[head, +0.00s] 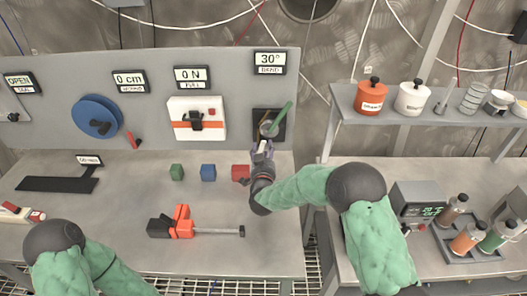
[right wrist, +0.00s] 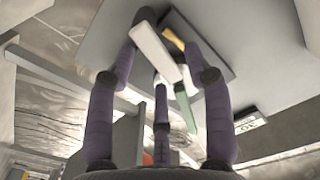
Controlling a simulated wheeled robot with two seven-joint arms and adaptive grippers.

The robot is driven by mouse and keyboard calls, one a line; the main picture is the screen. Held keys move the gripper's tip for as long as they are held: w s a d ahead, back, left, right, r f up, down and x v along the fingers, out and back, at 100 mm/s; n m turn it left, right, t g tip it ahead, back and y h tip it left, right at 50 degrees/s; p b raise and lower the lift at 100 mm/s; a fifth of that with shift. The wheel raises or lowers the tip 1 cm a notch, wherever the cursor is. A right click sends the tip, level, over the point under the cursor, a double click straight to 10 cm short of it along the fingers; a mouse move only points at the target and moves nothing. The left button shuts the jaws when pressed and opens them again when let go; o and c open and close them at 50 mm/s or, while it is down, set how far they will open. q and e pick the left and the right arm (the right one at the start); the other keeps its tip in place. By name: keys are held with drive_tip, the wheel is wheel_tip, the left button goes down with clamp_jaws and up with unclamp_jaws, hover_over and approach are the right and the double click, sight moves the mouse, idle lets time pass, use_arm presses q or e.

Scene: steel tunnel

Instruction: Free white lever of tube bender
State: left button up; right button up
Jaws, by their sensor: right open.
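The tube bender (head: 268,124) is on the grey wall panel, under a sign reading 30° BEND. Its green lever (head: 281,118) slants up to the right. Its white lever (head: 262,146) points down, partly hidden by my right gripper (head: 263,158). In the right wrist view the white lever (right wrist: 158,52) lies between the spread fingers of the open right gripper (right wrist: 166,42); contact is unclear. The green lever (right wrist: 185,108) and a yellow piece (right wrist: 173,38) show behind it. My left arm is at the lower left; its gripper is out of frame.
Red (head: 240,172), blue (head: 208,172) and green (head: 177,172) blocks stand on the bench (head: 120,215) left of my right gripper. An orange and black clamp (head: 182,222) lies nearer. A side table with bottles (head: 468,237) and a shelf (head: 430,113) are right.

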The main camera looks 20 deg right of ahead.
clamp_jaws()
drive_tip(key=shift+w+a+r+n+p, duration=0.15)
drive_tip(key=shift+a+n, duration=0.1)
drive_tip(key=shift+n, duration=0.6)
drive_tip(key=shift+s+a+n+p, duration=0.1)
drive_tip(key=shift+a+n+p, duration=0.1)
drive_tip(key=shift+n, duration=0.65)
unclamp_jaws()
drive_tip(key=shift+w, duration=0.1)
drive_tip(key=v, duration=1.2)
